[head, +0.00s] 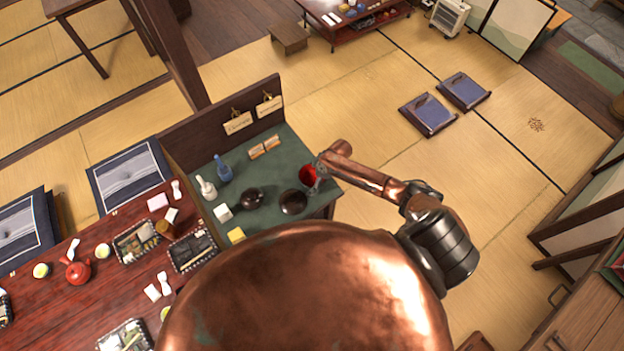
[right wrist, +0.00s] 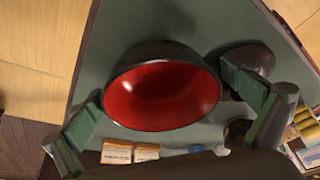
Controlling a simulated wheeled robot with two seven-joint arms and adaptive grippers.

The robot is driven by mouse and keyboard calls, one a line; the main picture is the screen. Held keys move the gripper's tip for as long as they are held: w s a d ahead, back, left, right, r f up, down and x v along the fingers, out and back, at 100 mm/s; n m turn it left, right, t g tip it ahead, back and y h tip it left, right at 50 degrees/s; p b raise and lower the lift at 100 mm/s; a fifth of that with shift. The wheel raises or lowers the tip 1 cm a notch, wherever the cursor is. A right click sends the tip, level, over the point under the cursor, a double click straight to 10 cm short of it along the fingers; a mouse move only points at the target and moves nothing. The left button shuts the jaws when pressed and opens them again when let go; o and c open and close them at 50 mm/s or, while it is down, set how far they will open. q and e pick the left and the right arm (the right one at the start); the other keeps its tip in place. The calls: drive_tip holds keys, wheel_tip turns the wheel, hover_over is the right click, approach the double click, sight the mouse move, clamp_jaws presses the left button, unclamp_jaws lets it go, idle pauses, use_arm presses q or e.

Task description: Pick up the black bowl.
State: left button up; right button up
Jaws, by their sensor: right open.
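A black bowl with a red inside (head: 307,177) stands at the right end of the green counter top (head: 270,175). In the right wrist view the black bowl (right wrist: 162,92) fills the middle, its red inside facing the camera. My right gripper (head: 318,172) is over the bowl's right side and hides part of it. In the right wrist view its two green-padded fingers (right wrist: 168,98) are spread wide, one to each side of the bowl, and nothing is held. I cannot tell whether a finger touches the rim. My left gripper is not in view.
A dark round dish (head: 293,202) stands close to the bowl, and a dark pot (head: 252,197) farther left. A blue bottle (head: 223,170), a white bottle (head: 206,187) and small orange-labelled boxes (head: 264,147) share the counter. A wooden back panel (head: 225,120) borders it.

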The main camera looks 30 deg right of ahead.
drive_tip(key=c, duration=1.4)
